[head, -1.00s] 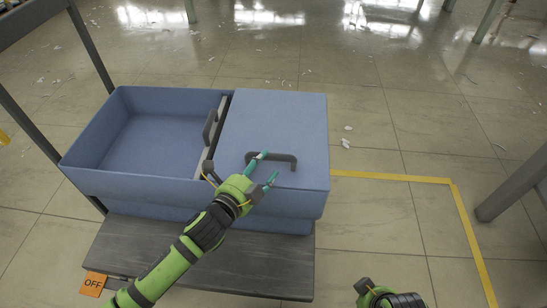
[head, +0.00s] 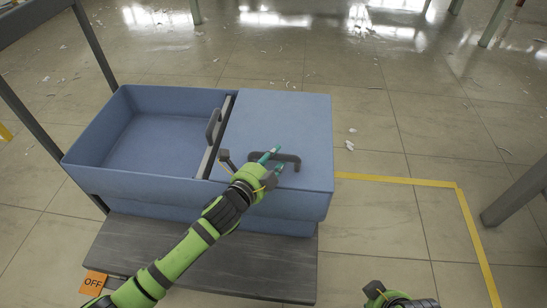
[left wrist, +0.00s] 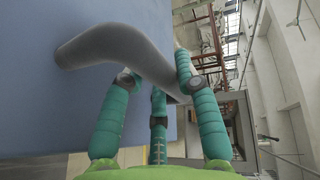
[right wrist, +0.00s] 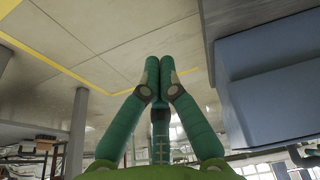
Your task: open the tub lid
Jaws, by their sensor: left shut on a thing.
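The tub (head: 85,165) is blue with two halves. Its left half is open and looks empty. Its right half is covered by a flat blue lid (head: 278,115), which lies closed. A dark grey handle (head: 295,158) stands near the lid's front edge. My left gripper (head: 272,158) is shut on this handle. In the left wrist view the grey handle (left wrist: 115,42) passes between the teal fingers. My right gripper shows fingertips pressed together and empty in the right wrist view (right wrist: 159,68), apart from the tub. In the head view it is only partly seen at the bottom edge.
A second dark handle (head: 213,126) stands by the divider between the halves. The tub rests on a dark grey platform (head: 200,265) with an orange OFF tag (head: 93,283). Metal posts stand left and right.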

